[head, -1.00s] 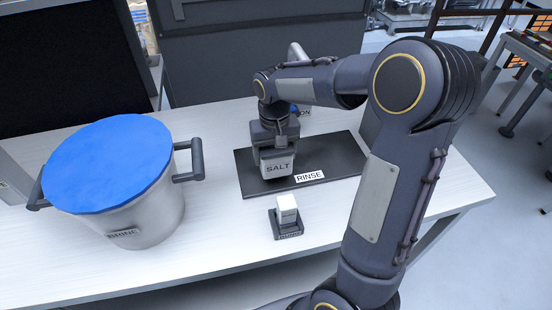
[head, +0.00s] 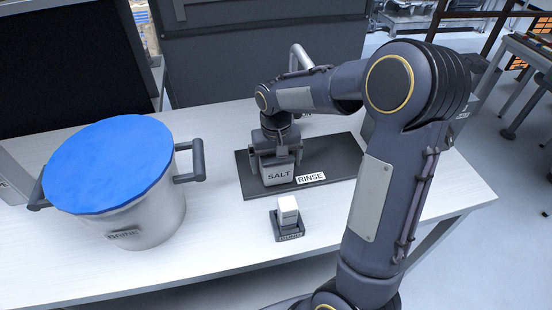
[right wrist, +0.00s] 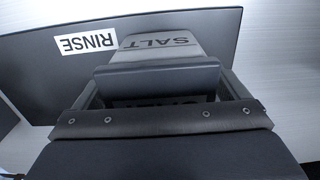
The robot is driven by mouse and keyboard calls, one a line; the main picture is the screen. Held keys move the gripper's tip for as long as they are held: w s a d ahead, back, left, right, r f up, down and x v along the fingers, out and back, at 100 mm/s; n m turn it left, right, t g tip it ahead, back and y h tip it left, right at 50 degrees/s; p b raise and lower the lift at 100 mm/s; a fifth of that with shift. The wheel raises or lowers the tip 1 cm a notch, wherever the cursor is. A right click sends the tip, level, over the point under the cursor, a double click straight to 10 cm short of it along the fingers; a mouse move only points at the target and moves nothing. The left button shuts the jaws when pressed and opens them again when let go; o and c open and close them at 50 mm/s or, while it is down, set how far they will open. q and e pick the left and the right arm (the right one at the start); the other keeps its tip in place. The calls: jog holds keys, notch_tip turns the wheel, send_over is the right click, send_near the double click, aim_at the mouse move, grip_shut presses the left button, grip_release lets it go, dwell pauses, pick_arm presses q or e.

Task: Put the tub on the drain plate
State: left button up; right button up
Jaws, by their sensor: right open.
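The tub (head: 278,175) is a small grey box marked SALT. It sits upright on the dark flat plate (head: 335,160) marked RINSE, near its left front part. My right gripper (head: 278,152) is open, with its fingers spread around the upper part of the tub. In the right wrist view the tub (right wrist: 155,42) is just beyond the gripper, and the dark plate (right wrist: 45,80) lies beneath it. Whether the fingers touch the tub is unclear. My left gripper is not in view.
A large pot (head: 150,222) with a blue top (head: 108,165) and side handles stands on the left. A small dark holder (head: 289,236) with a white block (head: 287,205) stands in front of the plate. The white table (head: 215,235) is bare between them.

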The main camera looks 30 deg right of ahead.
notch_tip(320, 180, up, 12)
jog(key=shift+f+p, duration=0.1)
jog(key=shift+p, duration=0.25)
jog(key=shift+s+r, duration=0.15)
jog(key=shift+r, duration=0.1)
jog(key=s+a+f+n+t+y, duration=0.1)
jog(key=s+a, duration=0.3)
jog(key=s, duration=0.6)
jog(key=s+a+f+n+t+y, duration=0.1)
jog(key=s+a+t, duration=0.3)
jog(key=s, duration=0.6)
jog(key=shift+f+t+y, duration=0.3)
jog(key=shift+f+y, duration=0.55)
jog(key=shift+y, duration=0.05)
jog(key=shift+s, duration=0.1)
